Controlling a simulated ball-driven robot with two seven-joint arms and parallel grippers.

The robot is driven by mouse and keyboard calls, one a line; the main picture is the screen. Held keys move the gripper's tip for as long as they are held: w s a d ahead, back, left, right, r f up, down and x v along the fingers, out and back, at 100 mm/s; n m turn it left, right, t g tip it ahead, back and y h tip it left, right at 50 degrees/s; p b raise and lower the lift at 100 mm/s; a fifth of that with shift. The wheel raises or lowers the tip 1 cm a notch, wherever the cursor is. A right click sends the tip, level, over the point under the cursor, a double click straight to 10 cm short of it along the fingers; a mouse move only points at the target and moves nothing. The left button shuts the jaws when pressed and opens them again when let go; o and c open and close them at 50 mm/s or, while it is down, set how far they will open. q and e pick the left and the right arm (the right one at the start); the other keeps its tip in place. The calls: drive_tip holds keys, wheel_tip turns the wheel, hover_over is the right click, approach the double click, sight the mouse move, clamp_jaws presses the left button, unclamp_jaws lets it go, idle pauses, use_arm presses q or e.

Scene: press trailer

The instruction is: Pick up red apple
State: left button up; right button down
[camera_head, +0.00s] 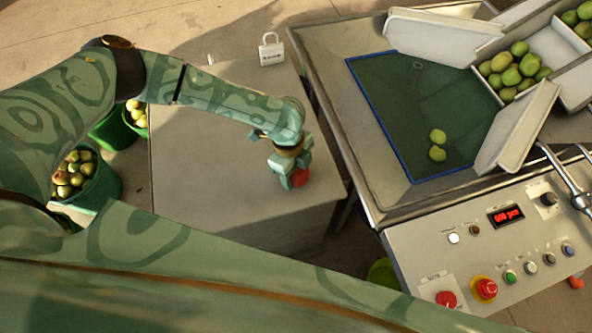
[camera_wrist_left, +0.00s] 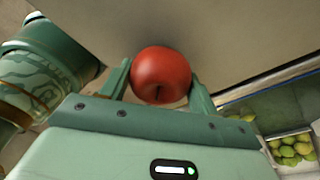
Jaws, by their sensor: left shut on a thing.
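The red apple (camera_head: 299,178) is near the right edge of the grey table (camera_head: 200,180), low in my left gripper (camera_head: 291,172). In the left wrist view the apple (camera_wrist_left: 161,75) sits between the two fingers of the left gripper (camera_wrist_left: 160,88), which are shut on it from both sides. I cannot tell whether the apple touches the table top. A large arm link of mine crosses the bottom of the head view. My right gripper does not show.
A metal press trailer with a control panel (camera_head: 480,250) stands on the right. Two green fruits (camera_head: 437,145) lie on its green bed, with a bin of green fruit (camera_head: 516,72) behind. A white padlock-shaped object (camera_head: 271,49) is at the table's far edge. Green buckets of fruit (camera_head: 96,196) stand left.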

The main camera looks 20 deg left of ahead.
use_arm(q)
wheel_tip(320, 180, up, 3)
drive_tip(key=shift+r+p, duration=0.1)
drive_tip(key=shift+p, duration=0.45)
drive_tip(key=s+d+r+p, duration=0.2)
drive_tip(key=s+d+r, duration=0.1)
drive_tip(key=s, duration=0.3)
drive_tip(key=s+d+r+p, duration=0.3)
drive_tip(key=s+d+r, duration=0.1)
drive_tip(key=s+r, duration=0.2)
drive_tip(key=shift+r, duration=0.15)
